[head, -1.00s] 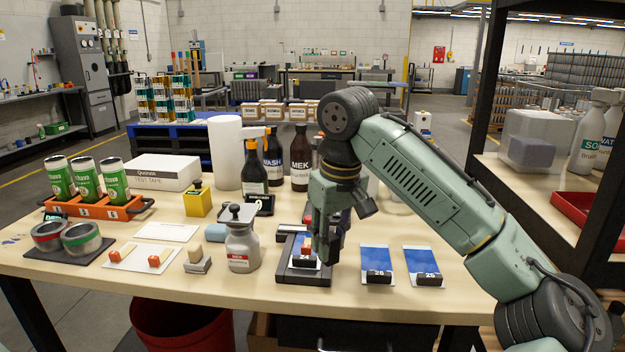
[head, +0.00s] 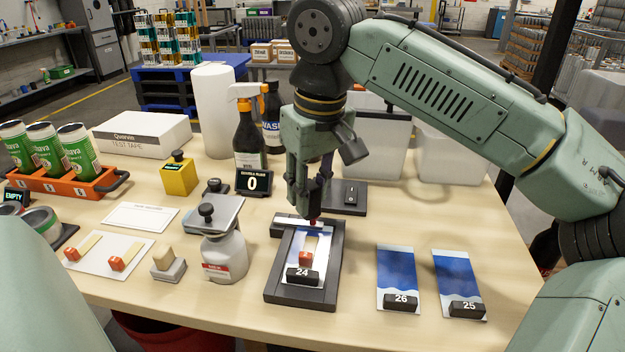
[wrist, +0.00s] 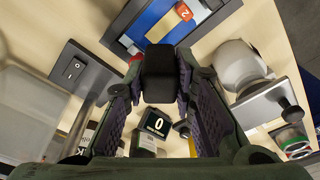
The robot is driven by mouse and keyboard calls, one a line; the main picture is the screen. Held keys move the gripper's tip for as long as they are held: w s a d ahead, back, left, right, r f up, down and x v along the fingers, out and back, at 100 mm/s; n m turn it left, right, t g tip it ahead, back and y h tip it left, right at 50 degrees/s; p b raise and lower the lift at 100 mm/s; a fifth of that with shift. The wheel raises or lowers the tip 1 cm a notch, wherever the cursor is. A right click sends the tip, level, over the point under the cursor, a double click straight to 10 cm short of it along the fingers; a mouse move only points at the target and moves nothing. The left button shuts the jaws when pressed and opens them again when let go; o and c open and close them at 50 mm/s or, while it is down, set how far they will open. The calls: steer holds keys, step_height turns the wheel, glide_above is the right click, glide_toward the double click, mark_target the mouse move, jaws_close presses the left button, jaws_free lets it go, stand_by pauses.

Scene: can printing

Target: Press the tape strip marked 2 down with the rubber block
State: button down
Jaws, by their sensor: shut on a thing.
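The tape strip marked 2 (wrist: 184,12) has an orange-red tab. In the head view this tape strip (head: 307,257) lies on the blue-and-white panel 24 (head: 296,272), tab towards the near side. The panel is in a dark fixture (head: 272,295). My gripper (head: 305,205) points down over the far end of this fixture. In the wrist view it is shut on a dark, rounded block (wrist: 160,75). I cannot tell whether this is the rubber block or whether it touches the strip. A wooden-handled grey block (head: 168,264) stands on the table to the left.
Grey bottle (head: 224,258) stands left of the fixture, panels 26 (head: 397,275) and 25 (head: 456,277) to its right. A switch box (head: 349,195) is behind. A white card (head: 90,262) with two tape strips lies left. Bare table separates fixture and panel 26.

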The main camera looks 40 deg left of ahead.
mark_target(311, 217)
steer(key=shift+s+d+f+b, duration=0.1)
steer(key=shift+f+b, duration=0.5)
steer(key=shift+f, duration=0.1)
step_height(311, 217, down, 4)
steer(key=b, duration=0.4)
steer(key=shift+f, duration=0.25)
steer(key=shift+f, duration=0.6)
stand_by(1.9)
steer(key=shift+r, duration=0.1)
step_height(311, 217, up, 7)
steer(key=p, duration=0.7)
stand_by(0.6)
